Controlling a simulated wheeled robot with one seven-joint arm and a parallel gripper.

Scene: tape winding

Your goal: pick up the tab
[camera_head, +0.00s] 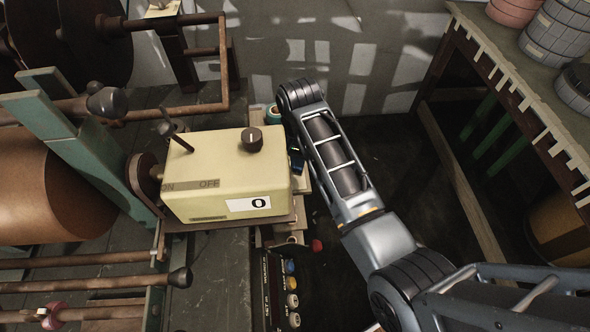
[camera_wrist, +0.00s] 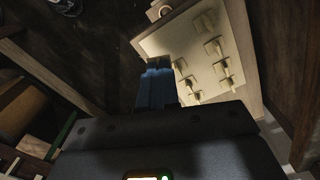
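Several small cream tabs (camera_wrist: 213,47) stick out from a pale panel in the wrist view. I cannot tell which one the task means. My gripper (camera_wrist: 158,64) shows there as dark blue fingers close together, pointing at the panel's lower left part. No tab shows between them, and I cannot tell whether the tips touch the panel. In the head view my gripper (camera_head: 297,160) is at the right side of a cream control box (camera_head: 215,170), partly hidden by my arm. The panel's tabs are not clearly visible in that view.
A table (camera_head: 520,90) at the right has many pale tabs along its edge and tape rolls (camera_head: 553,38) on top. Winding rollers and a brown roll (camera_head: 45,190) fill the left. Coloured knobs (camera_head: 291,283) stand below the box. Dark floor lies between box and table.

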